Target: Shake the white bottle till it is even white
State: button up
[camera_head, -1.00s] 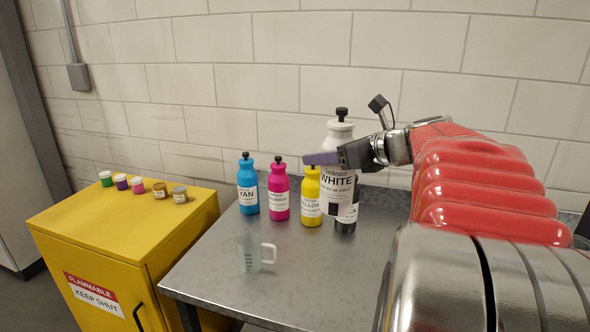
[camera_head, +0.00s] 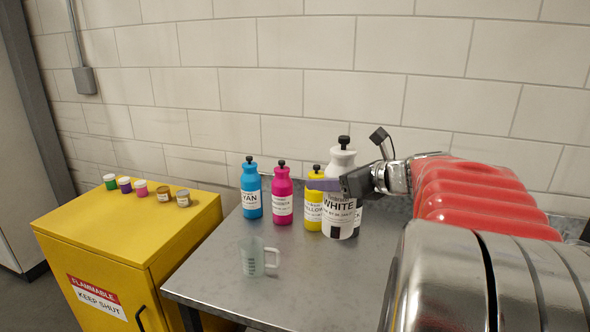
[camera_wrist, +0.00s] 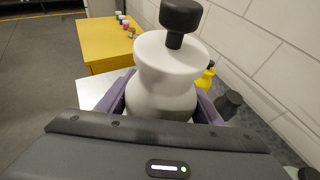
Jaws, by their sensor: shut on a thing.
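The white bottle (camera_head: 340,222) has a black cap and a label reading WHITE. My gripper (camera_head: 326,187) is shut around its upper part, with one purple finger showing in the head view. In the wrist view the bottle's pale shoulder (camera_wrist: 163,60) stands between the two purple fingers of my gripper (camera_wrist: 162,100). The bottle is near upright, over the back of the metal table. Whether its base touches the table is unclear. The visible shoulder looks plain pale white; its contents do not show.
Cyan (camera_head: 251,190), magenta (camera_head: 283,195) and yellow (camera_head: 313,205) bottles stand left of the white one. A dark bottle (camera_wrist: 231,104) stands close by. A clear measuring jug (camera_head: 254,258) is on the table (camera_head: 215,270). Small jars stand on a yellow cabinet (camera_head: 100,225). The wall is behind.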

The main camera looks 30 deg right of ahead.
aim_at(332, 156)
dwell(0.3)
notch_tip(332, 156, up, 6)
jog(key=shift+f, duration=0.1)
notch_tip(332, 156, down, 6)
jog(key=shift+r, duration=0.1)
dwell(1.1)
dwell(0.3)
